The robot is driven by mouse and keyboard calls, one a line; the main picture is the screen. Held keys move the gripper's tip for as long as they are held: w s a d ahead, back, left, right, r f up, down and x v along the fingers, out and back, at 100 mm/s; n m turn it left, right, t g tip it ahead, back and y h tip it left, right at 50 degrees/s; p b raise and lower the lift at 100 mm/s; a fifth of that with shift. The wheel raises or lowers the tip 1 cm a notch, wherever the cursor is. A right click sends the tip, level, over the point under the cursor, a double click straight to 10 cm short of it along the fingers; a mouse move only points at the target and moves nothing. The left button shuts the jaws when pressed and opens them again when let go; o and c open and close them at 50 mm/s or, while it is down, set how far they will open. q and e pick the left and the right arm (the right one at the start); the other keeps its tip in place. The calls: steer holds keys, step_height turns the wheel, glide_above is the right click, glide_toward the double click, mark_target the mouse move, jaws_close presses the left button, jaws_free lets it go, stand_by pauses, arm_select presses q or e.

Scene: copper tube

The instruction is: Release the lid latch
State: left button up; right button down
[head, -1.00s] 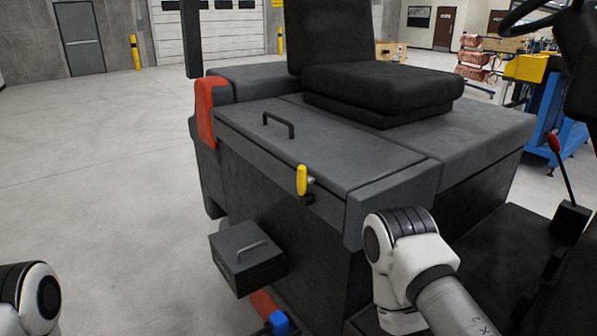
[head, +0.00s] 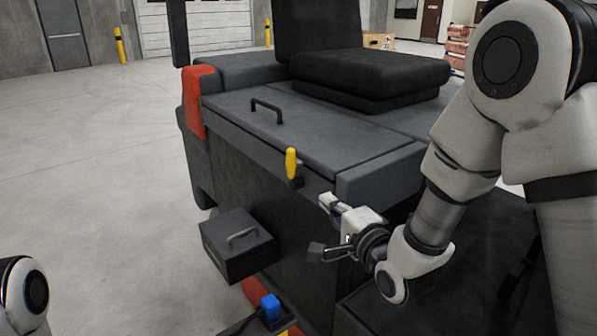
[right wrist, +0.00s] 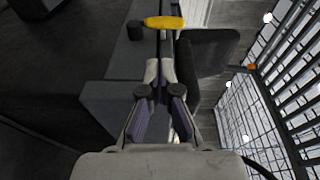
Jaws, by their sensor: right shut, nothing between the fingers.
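The lid latch has a yellow handle (head: 291,163) that stands upright on the front edge of the grey lid (head: 300,128). In the right wrist view the yellow handle (right wrist: 164,22) lies across the top, beyond my fingertips. My right gripper (head: 325,201) is shut and empty, a little below and to the right of the latch, apart from it. In the right wrist view its fingers (right wrist: 158,72) point toward the handle. My left gripper is not in view; only part of my left arm shows at the lower left.
A black grab handle (head: 267,106) is on the lid. A black seat (head: 370,75) stands behind it. A dark box with a handle (head: 238,250) juts out below the latch, near a blue connector (head: 270,307). Open floor (head: 90,170) lies to the left.

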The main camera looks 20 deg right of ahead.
mark_target(293, 163)
steer(key=shift+w+r, duration=0.1)
steer(key=shift+r, duration=0.35)
steer(key=shift+w, duration=0.15)
steer(key=w+p, duration=0.1)
steer(key=w, duration=0.3)
steer(key=w+a+p, duration=0.1)
steer(key=w, duration=0.4)
steer(key=w+a+p, duration=0.1)
steer(key=w, duration=0.3)
steer(key=shift+w+a, duration=0.1)
steer(key=shift+w, duration=0.2)
